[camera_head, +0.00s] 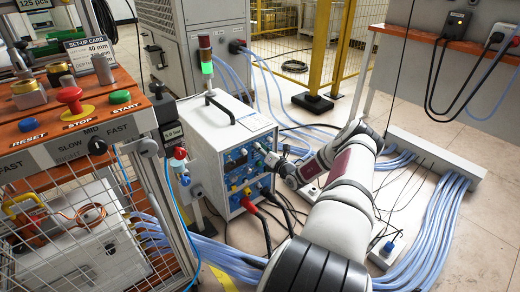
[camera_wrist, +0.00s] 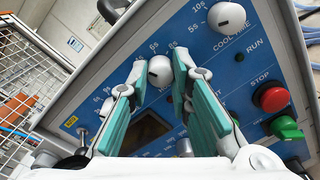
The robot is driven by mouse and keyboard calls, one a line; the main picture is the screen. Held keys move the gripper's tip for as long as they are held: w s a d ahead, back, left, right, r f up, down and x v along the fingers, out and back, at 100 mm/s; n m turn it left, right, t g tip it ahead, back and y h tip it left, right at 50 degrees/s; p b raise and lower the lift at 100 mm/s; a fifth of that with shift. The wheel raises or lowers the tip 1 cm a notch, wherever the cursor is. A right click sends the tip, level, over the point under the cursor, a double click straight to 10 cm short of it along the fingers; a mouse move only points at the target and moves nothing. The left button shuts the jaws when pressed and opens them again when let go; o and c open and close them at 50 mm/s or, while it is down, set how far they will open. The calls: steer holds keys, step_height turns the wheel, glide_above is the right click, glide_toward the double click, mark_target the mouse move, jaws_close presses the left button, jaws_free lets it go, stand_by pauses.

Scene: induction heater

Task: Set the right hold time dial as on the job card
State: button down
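The white heater unit (camera_head: 205,140) stands on the floor in the head view. Its blue front panel (camera_wrist: 215,75) fills much of the wrist view, tilted. A round pale dial (camera_wrist: 160,72) lies between the fingertips of my gripper (camera_wrist: 159,70); its name label is hidden. The fingers stand on either side of it, spread, with a small gap visible at the left finger. In the head view my gripper (camera_head: 272,157) is at the panel. A second dial (camera_wrist: 226,17) is marked COOL TIME. The set-up card (camera_head: 88,48) reads 40 mm; its smaller print is unreadable.
Red (camera_wrist: 271,96) and green (camera_wrist: 285,127) buttons are on the panel beside my right finger. A dark display (camera_wrist: 147,130) lies behind the fingers. Bundles of blue hoses (camera_head: 440,225) and black cables lie on the floor. A wire-mesh cage (camera_head: 85,235) stands left of the unit.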

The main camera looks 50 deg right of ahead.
steer(key=shift+n, duration=0.4)
steer(key=shift+n+p, duration=1.4)
steer(key=shift+n, duration=2.8)
steer(key=c, duration=1.4)
jaws_free()
steer(key=shift+f, duration=0.1)
steer(key=shift+c, duration=0.2)
